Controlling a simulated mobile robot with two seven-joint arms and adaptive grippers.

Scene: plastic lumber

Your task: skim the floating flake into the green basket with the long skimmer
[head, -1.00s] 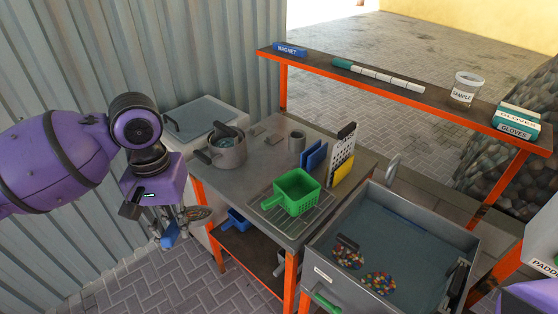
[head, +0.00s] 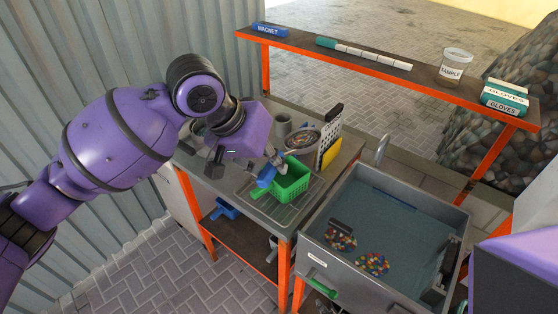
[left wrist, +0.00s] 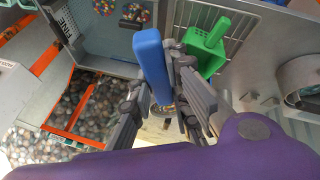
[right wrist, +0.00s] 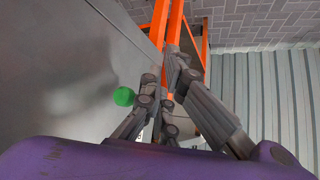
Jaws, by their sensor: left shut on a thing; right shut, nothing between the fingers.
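My left gripper (head: 272,168) is shut on the blue handle (left wrist: 150,60) of the skimmer, above the table beside the green basket (head: 292,182). The skimmer's round mesh head (head: 302,140) appears behind the basket in the head view. The basket sits on a wire rack and also shows in the left wrist view (left wrist: 205,55). Two patches of coloured flakes (head: 372,264) lie in the grey water tank (head: 330,262); a dark piece (head: 341,226) is by one patch. My right gripper (right wrist: 165,100) is shut and empty, near a green knob (right wrist: 124,96).
A pot (head: 197,128) is partly hidden behind my left arm. A grater (head: 329,135) and a yellow block (head: 331,152) stand behind the basket. A faucet (head: 382,150) rises behind the tank.

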